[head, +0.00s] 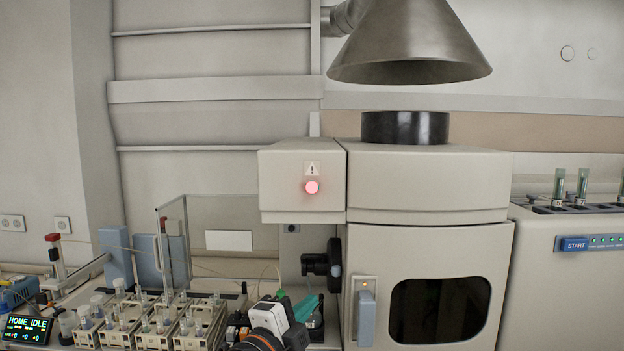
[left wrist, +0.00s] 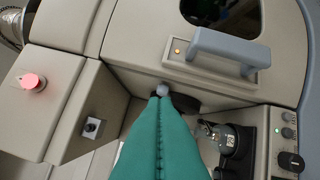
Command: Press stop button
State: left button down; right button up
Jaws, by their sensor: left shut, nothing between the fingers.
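A round button (head: 311,187) glows pinkish red under a warning label on the beige box at the left of the spectrometer. It also shows in the left wrist view (left wrist: 34,83), at the left. I see no word "stop" on it. My left gripper (head: 304,304) is low in front of the spectrometer, below the red button and apart from it. Its green fingers (left wrist: 160,100) are shut together and empty in the left wrist view. A small grey round part (left wrist: 163,90) shows just beyond the fingertips; I cannot tell whether they touch it. My right gripper is not in view.
The spectrometer door has a grey-blue handle (head: 367,318) and a dark window (head: 438,309). A black fitting (head: 323,264) juts out left of the door. Sample racks (head: 150,318) crowd the bench at left. A blue START button (head: 574,244) is at right. A metal hood (head: 410,45) hangs above.

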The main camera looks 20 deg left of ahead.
pick_arm(q)
jog(key=s+r+m+t+h, duration=0.1)
jog(key=r+m, duration=0.3)
jog(key=r, duration=0.5)
jog(key=s+d+r+m+t+h, duration=0.1)
jog(key=s+r+m+h, duration=0.2)
jog(key=r, duration=0.6)
jog(key=shift+s+m+t+h+p, duration=0.3)
jog(key=shift+m+h, duration=0.3)
jog(key=shift+m, duration=0.3)
jog(key=shift+w+d, duration=0.1)
send_near(312, 187)
jog(key=shift+w+d+r+p, duration=0.15)
jog(key=shift+w+d+r, duration=0.65)
jog(key=shift+w+d, duration=0.2)
jog(key=shift+w+d+r+p, duration=0.15)
jog(key=shift+w+d+r, duration=0.6)
jog(key=shift+w+d, duration=0.25)
jog(key=shift+w+a, duration=0.1)
jog(key=shift+w, duration=0.1)
